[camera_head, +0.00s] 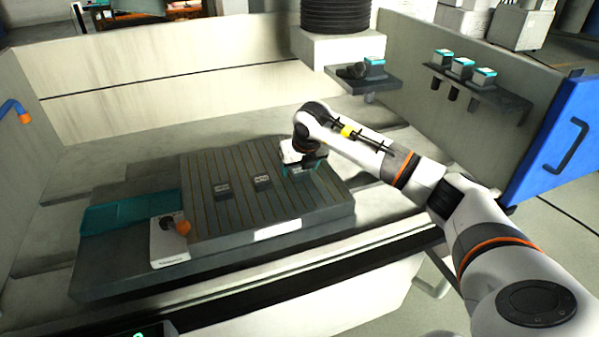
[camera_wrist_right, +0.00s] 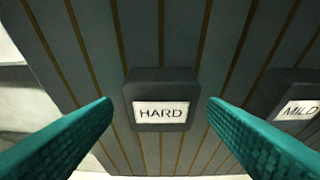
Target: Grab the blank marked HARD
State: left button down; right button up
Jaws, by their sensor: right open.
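The blank marked HARD (camera_wrist_right: 161,98) is a dark block with a white label, in the middle of the right wrist view. It sits on the grooved plate. My right gripper (camera_wrist_right: 160,112) is open, with one teal finger on each side of this blank and clear gaps between. In the head view my right gripper (camera_head: 302,172) is low over the right part of the plate and largely hides what is under it. A blank marked MILD (camera_wrist_right: 297,108) sits to the right in the wrist view. My left gripper is not in view.
Two blanks, one on the left (camera_head: 221,190) and one in the middle (camera_head: 263,182), sit on the grooved plate (camera_head: 240,223); their labels are too small to read. A white block with an orange knob (camera_head: 168,245) is at the plate's left. Shelves (camera_head: 478,88) hold small teal-topped boxes.

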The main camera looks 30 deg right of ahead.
jog(key=shift+r, duration=0.1)
jog(key=c, duration=1.3)
